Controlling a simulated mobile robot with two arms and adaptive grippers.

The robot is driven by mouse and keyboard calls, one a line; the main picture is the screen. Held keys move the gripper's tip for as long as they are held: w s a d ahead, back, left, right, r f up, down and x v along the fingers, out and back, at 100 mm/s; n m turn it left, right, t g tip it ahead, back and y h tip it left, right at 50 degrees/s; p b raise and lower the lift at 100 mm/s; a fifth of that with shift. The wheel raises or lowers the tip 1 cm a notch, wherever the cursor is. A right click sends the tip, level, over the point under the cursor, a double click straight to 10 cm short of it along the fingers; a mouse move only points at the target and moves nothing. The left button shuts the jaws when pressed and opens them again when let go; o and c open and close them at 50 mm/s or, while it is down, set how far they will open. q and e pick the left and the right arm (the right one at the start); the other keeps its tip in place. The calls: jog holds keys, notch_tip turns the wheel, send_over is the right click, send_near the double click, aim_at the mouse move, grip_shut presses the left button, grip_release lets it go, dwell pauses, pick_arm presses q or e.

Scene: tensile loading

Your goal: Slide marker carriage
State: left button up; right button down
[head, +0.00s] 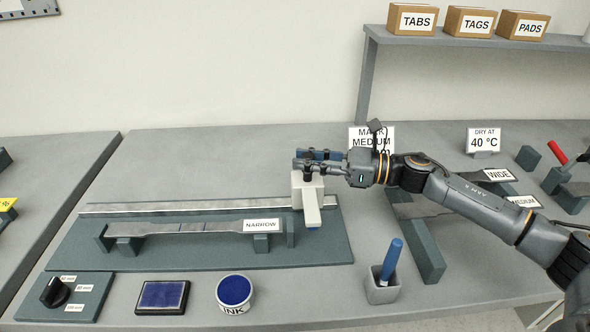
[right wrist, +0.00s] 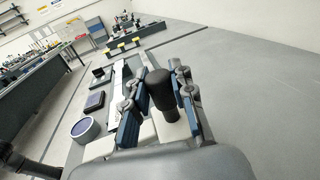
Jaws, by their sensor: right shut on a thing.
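The white marker carriage (head: 312,206) sits on the metal rail (head: 190,207) near its right end. Its arm reaches toward the front, with a blue tip showing under its end. My right gripper (head: 308,170) is above the carriage, shut on its black knob (right wrist: 161,88), which stands between the blue-padded fingers in the right wrist view. The narrow specimen (head: 170,231) lies on dark supports in front of the rail, with thin blue marks on its middle. A NARROW label (head: 261,226) is at its right end. The left gripper is not in view.
In front of the green base (head: 200,259) are a dial panel (head: 92,285), a blue ink pad (head: 163,296), an ink pot (head: 234,291) and a holder (head: 381,291) with a blue marker (head: 391,260). WIDE and MEDIUM specimens lie on the right, partly behind my arm.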

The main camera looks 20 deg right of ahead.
jog(key=shift+d, duration=0.1)
jog(key=c, duration=1.1)
grip_release()
jog(key=v, duration=1.2)
